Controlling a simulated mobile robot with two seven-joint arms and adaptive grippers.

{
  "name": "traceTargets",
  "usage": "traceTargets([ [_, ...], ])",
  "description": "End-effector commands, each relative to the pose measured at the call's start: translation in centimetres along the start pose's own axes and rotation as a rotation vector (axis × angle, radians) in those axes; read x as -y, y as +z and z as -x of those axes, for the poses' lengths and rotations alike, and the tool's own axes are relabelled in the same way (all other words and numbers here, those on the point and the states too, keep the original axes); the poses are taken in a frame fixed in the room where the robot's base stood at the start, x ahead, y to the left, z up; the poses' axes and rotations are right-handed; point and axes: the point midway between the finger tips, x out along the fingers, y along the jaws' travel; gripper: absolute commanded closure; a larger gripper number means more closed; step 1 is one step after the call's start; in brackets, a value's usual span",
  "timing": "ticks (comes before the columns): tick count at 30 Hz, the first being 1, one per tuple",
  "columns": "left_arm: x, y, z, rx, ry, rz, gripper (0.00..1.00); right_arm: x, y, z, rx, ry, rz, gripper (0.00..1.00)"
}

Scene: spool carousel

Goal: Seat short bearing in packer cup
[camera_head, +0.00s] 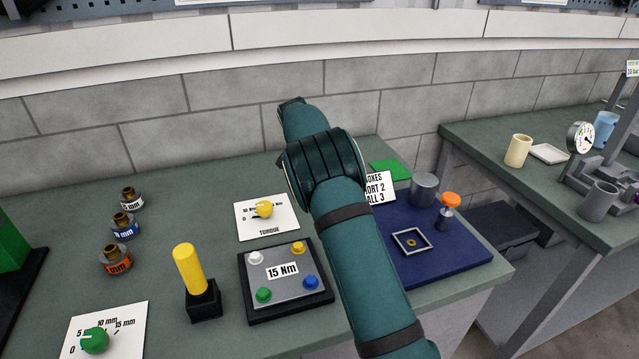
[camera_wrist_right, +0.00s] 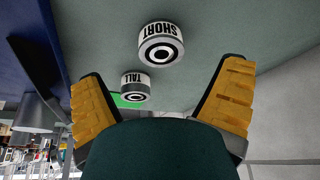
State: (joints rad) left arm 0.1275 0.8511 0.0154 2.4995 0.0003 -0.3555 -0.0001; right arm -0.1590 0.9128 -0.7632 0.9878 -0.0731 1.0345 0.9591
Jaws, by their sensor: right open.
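The short bearing (camera_wrist_right: 160,50), a white and dark ring marked SHORT, stands on the grey-green bench in the right wrist view. A similar piece marked TALL (camera_wrist_right: 136,88) stands near it, by a green patch. My right gripper (camera_wrist_right: 166,72) is open, its yellow fingers spread either side of the view, with nothing held. In the head view my own arm hides this gripper and both bearings. A grey cup (camera_head: 424,187), possibly the packer cup, stands at the back of the blue mat (camera_head: 462,257). My left gripper is not in view.
An orange-knobbed tool (camera_head: 450,210) and a small square frame (camera_head: 411,242) are on the mat. A torque panel (camera_head: 285,280), a yellow-handled lever (camera_head: 190,270) and several small labelled pots (camera_head: 116,260) stand to the left. A gap separates the right-hand bench (camera_head: 480,140).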

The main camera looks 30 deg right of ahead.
Motion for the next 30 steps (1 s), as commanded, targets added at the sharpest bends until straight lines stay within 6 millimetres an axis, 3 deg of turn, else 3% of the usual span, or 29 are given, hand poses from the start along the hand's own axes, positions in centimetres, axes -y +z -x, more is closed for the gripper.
traceTargets([
  [7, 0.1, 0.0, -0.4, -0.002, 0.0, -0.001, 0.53, 0.0, 0.0, -1.4, -0.001, 0.0, -0.001, 0.07],
  [15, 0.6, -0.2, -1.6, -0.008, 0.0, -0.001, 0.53, 0.1, 0.0, -5.2, 0.0, 0.001, 0.0, 0.07],
  [23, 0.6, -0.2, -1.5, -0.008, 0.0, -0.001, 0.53, 0.1, -0.1, -5.5, -0.001, -0.001, 0.0, 0.07],
  [24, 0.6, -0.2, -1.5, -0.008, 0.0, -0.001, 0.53, 0.1, -0.1, -5.5, -0.001, -0.001, 0.0, 0.13],
  [26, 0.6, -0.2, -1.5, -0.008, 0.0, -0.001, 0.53, 0.1, -0.1, -5.5, -0.001, -0.001, 0.0, 0.34],
  [30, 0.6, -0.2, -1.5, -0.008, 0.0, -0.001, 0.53, 0.1, -0.1, -5.5, -0.001, -0.001, -0.001, 0.83],
])
